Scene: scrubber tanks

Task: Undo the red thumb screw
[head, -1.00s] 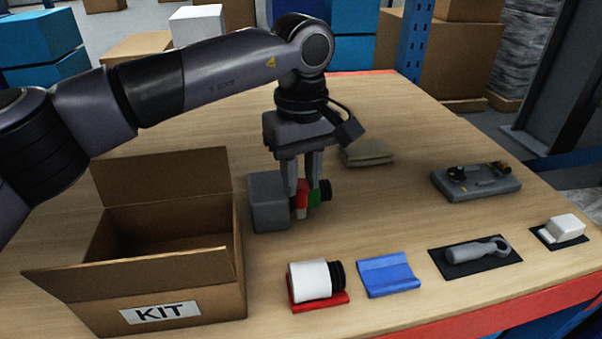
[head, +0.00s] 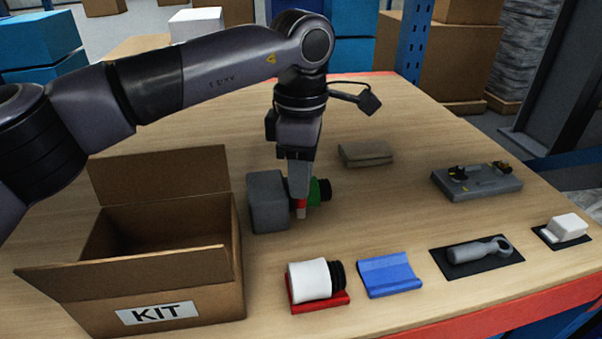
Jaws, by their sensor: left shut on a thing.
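My left gripper (head: 299,190) points down beside a grey block (head: 265,202) on the table. It is shut on the red thumb screw (head: 301,204), of which a small red part shows under the fingertips. A green part (head: 314,190) with a black ribbed end (head: 325,189) is just right of the fingers, in line with the block. The fingers hide most of the screw and where it meets the block. My right gripper is out of view.
An open cardboard KIT box (head: 165,285) stands at the left. In front lie a white cylinder with black end (head: 309,280) on a red pad, a blue holder (head: 388,274), a grey ring-ended tool (head: 478,250) and a white block (head: 566,228). A tan cloth (head: 366,154) and grey tray (head: 478,184) lie behind.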

